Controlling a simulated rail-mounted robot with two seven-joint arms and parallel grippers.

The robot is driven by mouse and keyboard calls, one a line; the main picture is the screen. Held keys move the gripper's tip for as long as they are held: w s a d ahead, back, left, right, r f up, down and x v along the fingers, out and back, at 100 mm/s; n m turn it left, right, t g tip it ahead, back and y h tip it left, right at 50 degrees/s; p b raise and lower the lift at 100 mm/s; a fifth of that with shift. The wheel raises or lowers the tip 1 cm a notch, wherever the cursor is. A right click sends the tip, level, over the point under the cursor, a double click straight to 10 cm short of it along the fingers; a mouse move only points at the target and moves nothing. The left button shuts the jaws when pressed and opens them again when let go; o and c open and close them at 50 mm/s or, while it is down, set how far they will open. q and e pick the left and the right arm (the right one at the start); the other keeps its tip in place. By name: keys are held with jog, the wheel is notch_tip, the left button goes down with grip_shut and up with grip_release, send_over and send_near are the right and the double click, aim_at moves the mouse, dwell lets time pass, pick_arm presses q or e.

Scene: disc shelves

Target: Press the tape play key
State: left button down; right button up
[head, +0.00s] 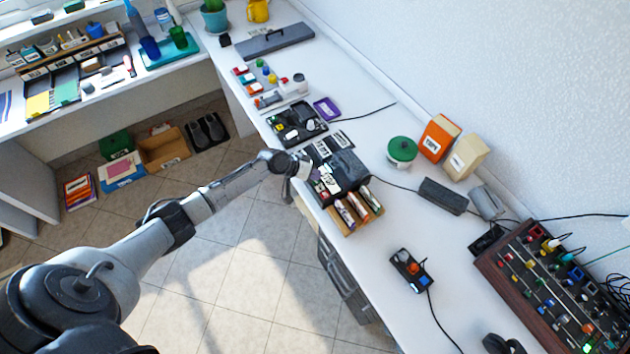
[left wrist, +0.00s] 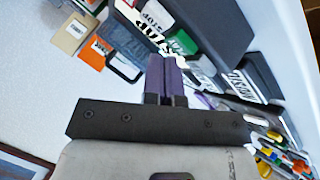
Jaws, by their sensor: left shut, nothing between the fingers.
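The dark tape player (head: 349,168) stands at the near edge of the white counter in the head view. In the left wrist view its dark body (left wrist: 215,25) fills the top, with white lettered labels, one reading like STOP (left wrist: 150,40), and a green key-like part (left wrist: 184,42). My left gripper (head: 303,168) is at the player's left front side. In the wrist view its purple-grey fingers (left wrist: 165,62) are together and empty, with tips just below the green part. I cannot tell whether they touch it. The play label cannot be read. My right gripper is not in view.
A wooden rack of cassettes (head: 356,219) sits in front of the player. Another black device (head: 296,123) stands behind it. A green round tin (head: 402,150) and an orange box (head: 438,137) stand to the right. Bare counter lies around the small controller (head: 411,270).

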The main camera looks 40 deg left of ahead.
pick_arm(q)
jog(key=shift+f+b, duration=0.35)
jog(key=shift+f, duration=0.1)
dwell(0.7)
jog(key=shift+r, duration=0.25)
jog(key=shift+r+p, duration=0.15)
jog(key=shift+p, duration=0.2)
jog(key=shift+r+p, duration=0.4)
jog(key=shift+r, duration=0.05)
jog(key=shift+r, duration=0.15)
jog(key=shift+r+p, duration=0.2)
jog(key=shift+p, duration=0.1)
notch_tip(320, 180, up, 4)
jog(key=p, duration=0.4)
jog(key=shift+r, duration=0.2)
dwell(0.4)
